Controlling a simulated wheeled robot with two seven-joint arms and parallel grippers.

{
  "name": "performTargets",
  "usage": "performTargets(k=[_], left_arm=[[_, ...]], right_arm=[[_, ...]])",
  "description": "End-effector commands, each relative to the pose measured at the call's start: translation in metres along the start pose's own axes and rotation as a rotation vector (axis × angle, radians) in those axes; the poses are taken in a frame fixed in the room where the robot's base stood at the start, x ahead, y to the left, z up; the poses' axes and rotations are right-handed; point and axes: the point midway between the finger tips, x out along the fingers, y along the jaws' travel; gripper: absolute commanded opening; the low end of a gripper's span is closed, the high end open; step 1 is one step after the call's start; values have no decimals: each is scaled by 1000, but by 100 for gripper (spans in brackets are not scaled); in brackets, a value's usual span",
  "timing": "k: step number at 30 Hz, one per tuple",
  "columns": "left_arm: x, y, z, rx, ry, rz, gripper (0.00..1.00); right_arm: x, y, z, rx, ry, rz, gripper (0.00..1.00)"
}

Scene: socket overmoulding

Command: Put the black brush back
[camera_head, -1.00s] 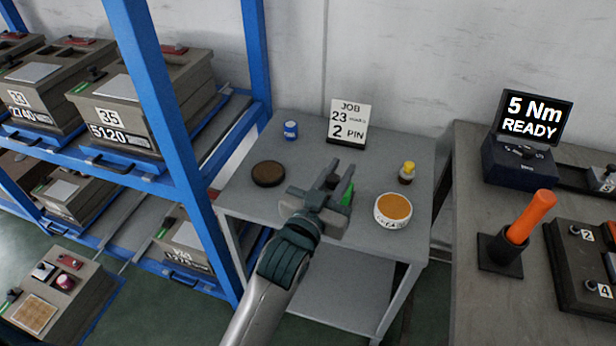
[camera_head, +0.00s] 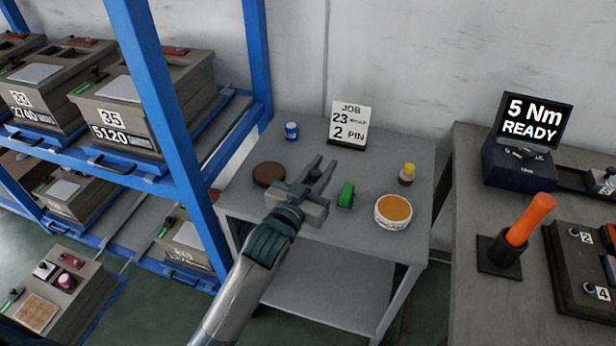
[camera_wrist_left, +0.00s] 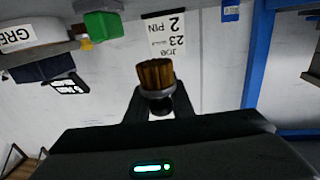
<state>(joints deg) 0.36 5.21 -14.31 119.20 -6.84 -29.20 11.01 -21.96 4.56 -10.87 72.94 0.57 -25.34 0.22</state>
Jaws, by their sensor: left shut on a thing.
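My left gripper (camera_head: 318,170) is over the small grey table (camera_head: 325,228). In the left wrist view the left gripper (camera_wrist_left: 158,100) is shut on the black brush (camera_wrist_left: 160,104), whose brown bristles point out beyond the fingertips. In the head view the brush is mostly hidden by the fingers. A round dark brown pad (camera_head: 268,173) lies on the table just left of the gripper. A white tub with orange contents (camera_head: 393,213) stands to the right. My right gripper is not in view.
A green block (camera_head: 345,195) stands right beside the gripper. A blue rack (camera_head: 170,120) is close on the left. A workbench (camera_head: 470,215) is on the right.

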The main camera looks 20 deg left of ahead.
Motion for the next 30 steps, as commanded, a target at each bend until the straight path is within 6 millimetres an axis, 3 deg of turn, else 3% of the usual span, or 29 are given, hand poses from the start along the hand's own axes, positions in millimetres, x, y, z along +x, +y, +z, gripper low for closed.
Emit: performTargets(k=[3, 9, 23, 30], left_arm=[[10, -21, 14, 4, -2, 0, 0], [20, -42, 27, 1, 0, 0, 0], [22, -46, 32, -1, 0, 0, 0], [22, -46, 59, -2, -4, 0, 0]], right_arm=[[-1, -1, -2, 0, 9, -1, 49], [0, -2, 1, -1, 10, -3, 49], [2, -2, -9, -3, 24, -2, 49], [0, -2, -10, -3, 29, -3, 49]])
